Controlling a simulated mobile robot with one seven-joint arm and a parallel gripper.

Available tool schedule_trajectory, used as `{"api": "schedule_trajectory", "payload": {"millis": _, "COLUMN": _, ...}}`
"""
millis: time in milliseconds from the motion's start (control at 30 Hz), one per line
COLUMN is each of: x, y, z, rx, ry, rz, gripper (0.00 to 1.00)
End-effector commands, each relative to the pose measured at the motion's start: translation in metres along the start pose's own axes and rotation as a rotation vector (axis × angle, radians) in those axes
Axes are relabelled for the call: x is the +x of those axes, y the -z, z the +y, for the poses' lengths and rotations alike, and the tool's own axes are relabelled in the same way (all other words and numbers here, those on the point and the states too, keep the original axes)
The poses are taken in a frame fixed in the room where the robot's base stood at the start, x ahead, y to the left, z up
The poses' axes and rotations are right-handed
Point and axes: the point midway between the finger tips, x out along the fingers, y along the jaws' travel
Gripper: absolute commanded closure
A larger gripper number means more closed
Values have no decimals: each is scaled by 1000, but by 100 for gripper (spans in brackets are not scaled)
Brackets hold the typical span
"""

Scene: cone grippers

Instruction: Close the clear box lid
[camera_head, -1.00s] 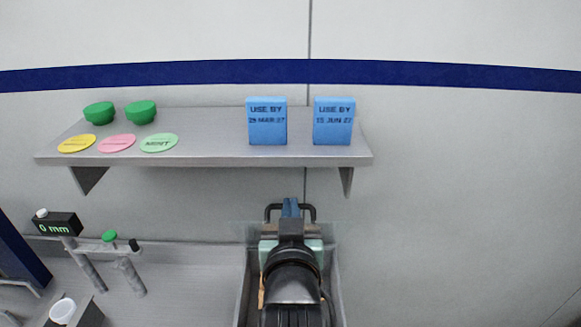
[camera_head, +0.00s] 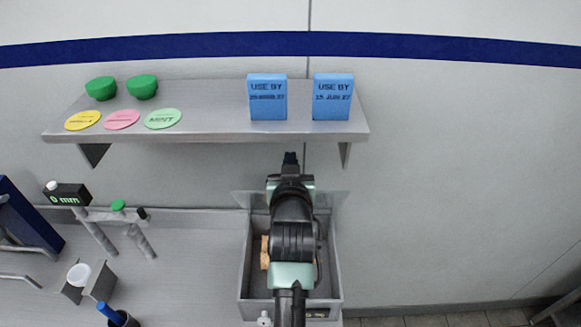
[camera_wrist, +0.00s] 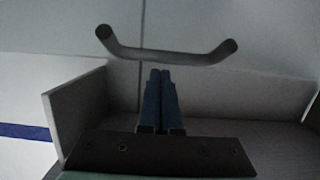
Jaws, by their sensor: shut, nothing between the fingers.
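The box (camera_head: 244,265) is an open-topped grey container at the lower middle of the head view. Its clear lid (camera_head: 336,203) stands raised at the back, a faint pane showing either side of my arm. My gripper (camera_head: 290,157) is above the lid's rear area, below the shelf front in the picture. In the wrist view its two blue fingers (camera_wrist: 158,100) are together and empty. A dark bar handle (camera_wrist: 165,56) shows just beyond the fingertips, apparently not held. The handle is not visible in the head view now; my arm covers the lid's middle.
A wall shelf (camera_head: 205,134) is close above my gripper, carrying two blue USE BY blocks (camera_head: 267,97), green caps (camera_head: 142,87) and coloured discs (camera_head: 163,119). Tan pieces (camera_head: 265,252) lie in the box. A gauge stand (camera_head: 100,238) and white-topped cup (camera_head: 79,274) stand left.

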Motion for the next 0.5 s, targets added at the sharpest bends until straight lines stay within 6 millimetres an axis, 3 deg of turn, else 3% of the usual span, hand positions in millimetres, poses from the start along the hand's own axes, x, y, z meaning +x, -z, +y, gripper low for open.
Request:
{"api": "schedule_trajectory", "payload": {"millis": 200, "x": -14, "y": -14, "z": 0, "rx": 1, "ry": 1, "rz": 1, "gripper": 100}}
{"api": "schedule_trajectory", "payload": {"millis": 500, "x": -17, "y": -19, "z": 0, "rx": 1, "ry": 1, "rz": 3, "gripper": 100}}
